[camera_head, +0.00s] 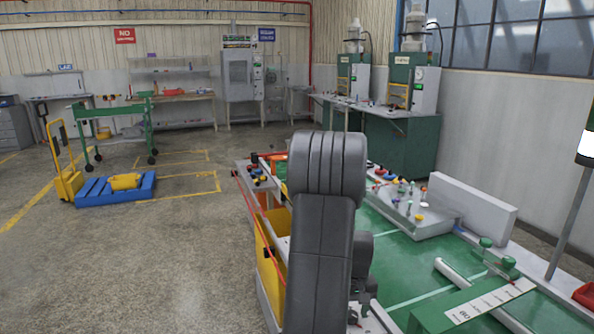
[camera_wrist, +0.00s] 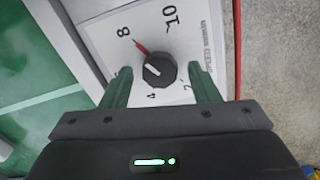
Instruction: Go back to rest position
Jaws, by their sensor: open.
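My gripper (camera_wrist: 160,72) shows in the wrist view with two green fingers spread apart. It is open, with nothing clamped between the fingers. A black round knob (camera_wrist: 158,71) with a white pointer line lies between and just beyond the fingertips, with a gap on both sides. It sits on a white dial plate (camera_wrist: 105,40) printed with numbers, and a red mark points toward the 8. The distance from the fingertips to the plate is hard to tell.
The green-topped workbench (camera_head: 400,268) extends right of my arm, with a grey block of colored knobs (camera_head: 410,210) and a white bar (camera_head: 472,207). A yellow bin (camera_head: 278,235) and red hose (camera_head: 262,205) are at its left side. Open floor (camera_head: 130,270) lies left.

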